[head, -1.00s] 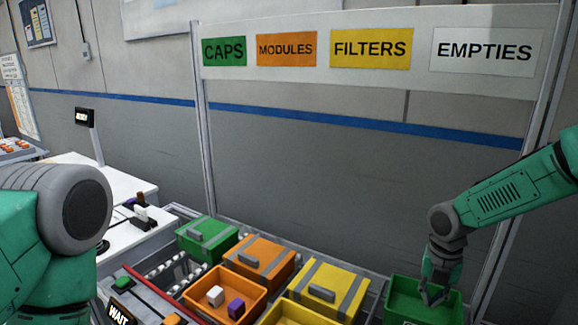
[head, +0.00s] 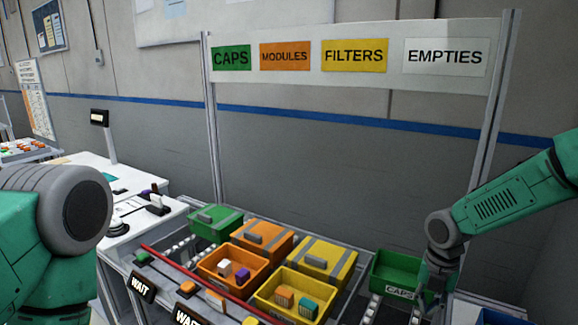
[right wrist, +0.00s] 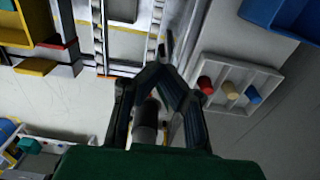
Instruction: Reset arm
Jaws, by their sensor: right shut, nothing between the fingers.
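My right arm (head: 515,200) comes in from the right. Its gripper (head: 428,298) points down at the front right corner of the open green CAPS bin (head: 392,268), overlapping it in the head view. In the right wrist view the gripper's dark fingers (right wrist: 160,72) meet at their tips, with nothing between them. I cannot tell whether they touch anything below. My left arm shows only as a large green and grey link (head: 50,230) at the left edge. Its gripper is out of view.
Closed green (head: 213,222), orange (head: 270,238) and yellow (head: 325,258) boxes stand behind open orange (head: 222,284) and yellow (head: 282,310) bins holding small blocks. A tray with coloured pegs (right wrist: 232,85) and a blue bin (right wrist: 285,18) lie right in the wrist view.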

